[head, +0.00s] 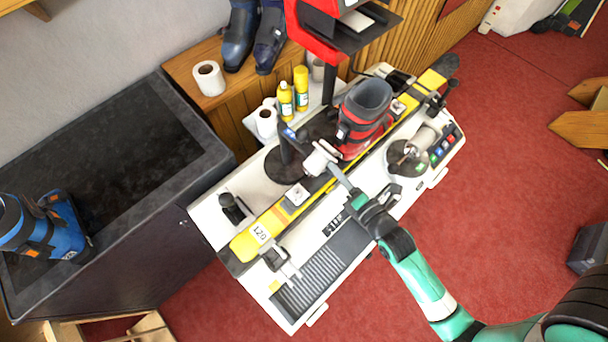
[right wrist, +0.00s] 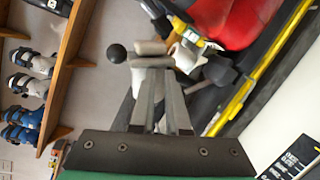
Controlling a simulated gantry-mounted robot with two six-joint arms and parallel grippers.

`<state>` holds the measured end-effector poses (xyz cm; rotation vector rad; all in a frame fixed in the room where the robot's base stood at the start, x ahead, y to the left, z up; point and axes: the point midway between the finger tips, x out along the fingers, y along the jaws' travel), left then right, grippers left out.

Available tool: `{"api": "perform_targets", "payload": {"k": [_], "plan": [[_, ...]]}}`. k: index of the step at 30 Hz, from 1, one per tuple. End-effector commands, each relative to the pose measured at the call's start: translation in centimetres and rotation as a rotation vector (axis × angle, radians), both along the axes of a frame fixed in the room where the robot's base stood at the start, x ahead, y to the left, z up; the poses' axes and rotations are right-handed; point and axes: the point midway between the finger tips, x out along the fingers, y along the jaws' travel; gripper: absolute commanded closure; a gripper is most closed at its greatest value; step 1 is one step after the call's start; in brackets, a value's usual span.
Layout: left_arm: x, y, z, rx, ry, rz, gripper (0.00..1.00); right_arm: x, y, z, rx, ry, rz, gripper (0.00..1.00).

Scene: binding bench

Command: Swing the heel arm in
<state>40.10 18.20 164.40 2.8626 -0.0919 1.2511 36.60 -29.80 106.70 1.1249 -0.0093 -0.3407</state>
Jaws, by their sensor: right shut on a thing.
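A red and grey ski boot (head: 362,118) stands on the yellow ski (head: 270,222) along the white bench. A heel arm (head: 317,160) with a pale end part sits just left of the boot, beside a dark upright piece. My right gripper (head: 333,170) reaches it from the lower right and is shut on it. In the right wrist view, the fingers (right wrist: 160,100) close at a pale block, with a black ball knob (right wrist: 117,53) to its left. The red boot (right wrist: 235,22) is close behind to the right. The exact grip is partly hidden. My left gripper is not in view.
A red press-like stand (head: 318,35) rises behind the boot. Yellow bottles (head: 301,88) and a white paper roll (head: 265,122) stand at the bench's back. A motor-like unit (head: 412,152) and buttons are at the right. A blue boot (head: 45,228) stands on the dark bench at left.

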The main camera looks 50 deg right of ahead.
Motion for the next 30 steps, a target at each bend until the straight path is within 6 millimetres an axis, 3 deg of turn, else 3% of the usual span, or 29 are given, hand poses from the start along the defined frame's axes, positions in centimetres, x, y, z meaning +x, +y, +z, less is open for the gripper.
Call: {"api": "perform_targets", "payload": {"k": [16, 23, 27, 30], "plan": [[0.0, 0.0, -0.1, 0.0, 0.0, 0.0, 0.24, -0.6, -0.2, 0.7, -0.008, -0.016, -0.01, 1.0], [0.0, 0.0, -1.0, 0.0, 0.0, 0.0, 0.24, -5.3, 1.6, 0.8, -0.002, -0.005, -0.005, 1.0], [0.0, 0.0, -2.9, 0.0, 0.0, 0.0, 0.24, -8.5, 2.9, 0.8, 0.001, -0.002, 0.001, 1.0], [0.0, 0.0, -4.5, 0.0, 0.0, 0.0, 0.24, -9.8, 3.6, 0.7, 0.002, 0.001, 0.007, 1.0]]}}
